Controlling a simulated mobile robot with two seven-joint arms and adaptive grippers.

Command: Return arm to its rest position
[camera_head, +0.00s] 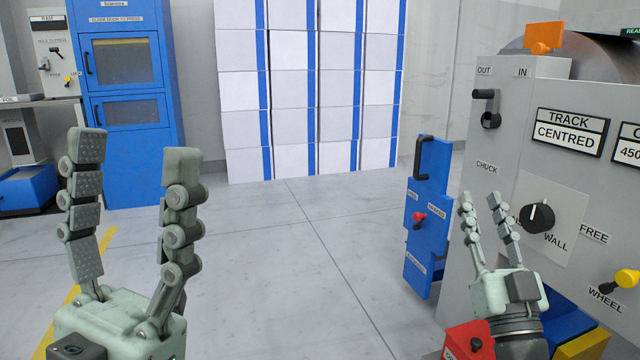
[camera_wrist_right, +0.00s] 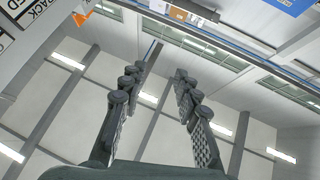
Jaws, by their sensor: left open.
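My left gripper (camera_head: 134,152) stands upright at the lower left of the head view. Its two fingers are wide apart with nothing between them. My right gripper (camera_head: 479,197) points up at the lower right, in front of the grey machine (camera_head: 590,190). Its fingers are apart and empty. In the right wrist view the right gripper (camera_wrist_right: 157,75) shows a clear gap between its fingers, with the ceiling and wall behind. I cannot tell how far it is from the machine's panel.
The machine carries a black knob (camera_head: 537,216), a yellow-ended lever (camera_head: 626,279) and an orange part (camera_head: 543,36). A blue panel (camera_head: 428,215) stands beside it. A blue cabinet (camera_head: 126,100) and stacked white boxes (camera_head: 310,85) are at the back. The middle floor is clear.

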